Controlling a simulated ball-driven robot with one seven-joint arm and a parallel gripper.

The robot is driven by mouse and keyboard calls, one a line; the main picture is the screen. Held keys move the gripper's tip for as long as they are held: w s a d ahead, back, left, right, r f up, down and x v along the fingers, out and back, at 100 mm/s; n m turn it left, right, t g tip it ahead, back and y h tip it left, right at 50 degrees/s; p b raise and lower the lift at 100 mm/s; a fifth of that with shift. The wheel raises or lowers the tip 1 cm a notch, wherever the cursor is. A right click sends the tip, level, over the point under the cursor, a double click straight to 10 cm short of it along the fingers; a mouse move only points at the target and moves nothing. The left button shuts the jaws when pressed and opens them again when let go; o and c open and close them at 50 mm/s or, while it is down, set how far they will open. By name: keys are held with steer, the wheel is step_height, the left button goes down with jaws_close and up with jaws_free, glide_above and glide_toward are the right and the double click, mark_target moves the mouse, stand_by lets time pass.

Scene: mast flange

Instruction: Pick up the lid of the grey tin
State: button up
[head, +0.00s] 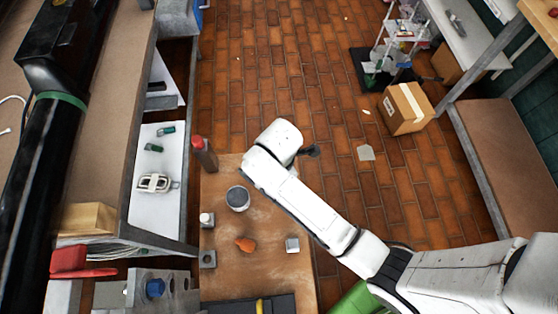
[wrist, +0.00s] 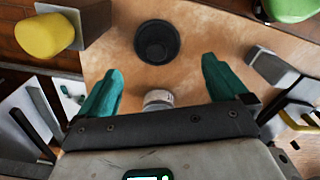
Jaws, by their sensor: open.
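The grey tin (head: 237,198) stands upright on the brown worktable in the head view, with a round grey top. My gripper (head: 310,152) shows there only as a small dark part at the end of my white arm, up and right of the tin. In the wrist view my gripper (wrist: 160,70) is open, its two teal fingers apart with nothing held. A dark round container (wrist: 157,42) lies ahead of the fingertips. A small pale grey round thing (wrist: 158,98) shows between the fingers, partly hidden by the gripper body. I cannot tell which of these is the tin.
Brick floor (head: 290,60) lies open beyond.

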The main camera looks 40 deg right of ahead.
steer(key=shift+w+f, duration=0.2)
steer(key=shift+f, duration=3.5)
steer(key=shift+c, duration=0.5)
steer(key=c, duration=0.8)
steer(key=shift+r, duration=0.15)
